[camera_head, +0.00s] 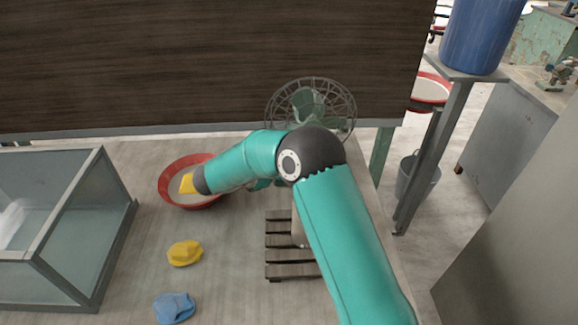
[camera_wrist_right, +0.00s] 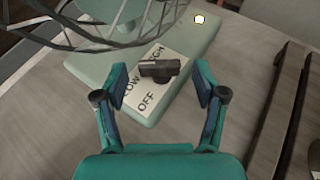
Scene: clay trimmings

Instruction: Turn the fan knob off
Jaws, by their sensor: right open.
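The fan (camera_head: 310,105) with its round wire cage stands behind my right arm in the head view. In the right wrist view its pale green base (camera_wrist_right: 190,45) carries a white label (camera_wrist_right: 147,100) reading LOW, HIGH and OFF. The dark fan knob (camera_wrist_right: 160,68) has a raised bar lying roughly crosswise in that view; I cannot tell which setting it marks. My right gripper (camera_wrist_right: 161,80) is open, one finger on each side of the knob, with gaps visible on both sides. In the head view my arm hides the knob. My left gripper is not in view.
A red bowl (camera_head: 168,184) sits left of the fan. Yellow (camera_head: 184,253) and blue (camera_head: 174,308) lumps lie on the table (camera_head: 225,285). A glass-sided box (camera_head: 85,225) stands at the left, a dark slatted rack (camera_head: 283,270) near my arm. The fan cage wires (camera_wrist_right: 95,40) hang close to my right gripper.

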